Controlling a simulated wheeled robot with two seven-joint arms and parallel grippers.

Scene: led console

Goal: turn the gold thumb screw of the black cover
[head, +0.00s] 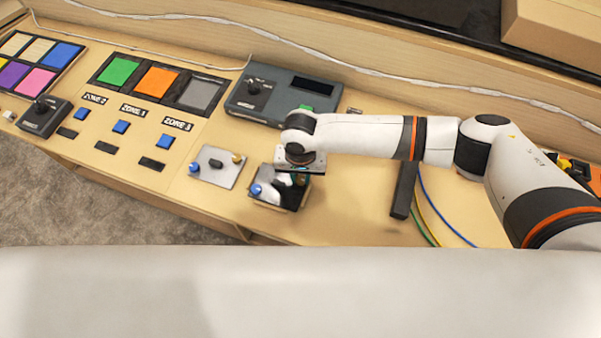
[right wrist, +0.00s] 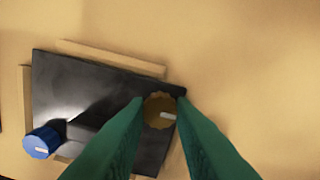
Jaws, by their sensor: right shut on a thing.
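The black cover (right wrist: 85,80) lies flat on the desk, tilted in the right wrist view. The gold thumb screw (right wrist: 158,110) sits at its right end, with a pale mark on its face. My right gripper (right wrist: 160,106) has its two green fingers on either side of the screw, shut on it. In the head view the right gripper (head: 297,178) points down over the cover (head: 291,200) and hides much of it; the screw is hard to make out there. A blue knob (right wrist: 42,142) is at the cover's left end. My left gripper is not in view.
A metal plate (head: 217,167) with a blue knob and a small gold part is to the left. A grey console box (head: 280,95) stands behind. Blue and yellow cables (head: 445,215) and a dark bar (head: 404,190) lie to the right.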

